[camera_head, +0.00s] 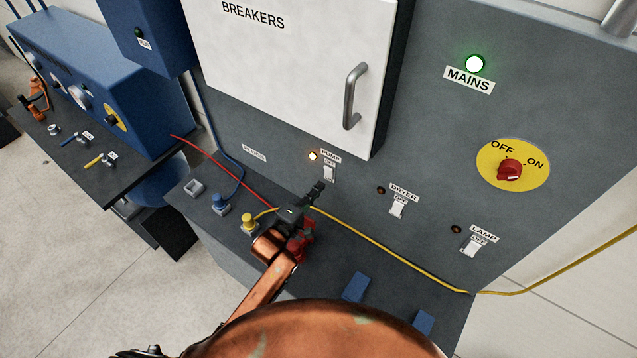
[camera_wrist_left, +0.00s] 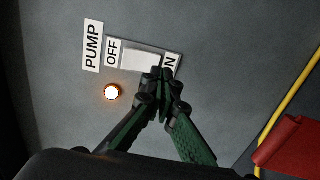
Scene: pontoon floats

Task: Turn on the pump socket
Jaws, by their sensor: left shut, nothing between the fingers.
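The pump switch (camera_head: 329,174) is a white rocker on the grey panel, between OFF and ON labels; it also shows in the left wrist view (camera_wrist_left: 140,60). The pump lamp (camera_head: 312,156) beside it glows orange, and the glow shows in the left wrist view (camera_wrist_left: 112,92) too. My left gripper (camera_head: 318,188) is shut and empty. In the left wrist view its fingertips (camera_wrist_left: 161,76) are at the ON end of the switch and partly cover the ON label. I cannot tell whether they touch the rocker. My right gripper is not in view.
The dryer switch (camera_head: 397,208) and lamp switch (camera_head: 475,244) have dark lamps. The mains lamp (camera_head: 475,64) glows green above a red knob (camera_head: 510,171). A breaker door handle (camera_head: 354,96) juts out above. Blue (camera_head: 220,203) and yellow (camera_head: 250,224) plugs stand on the ledge below.

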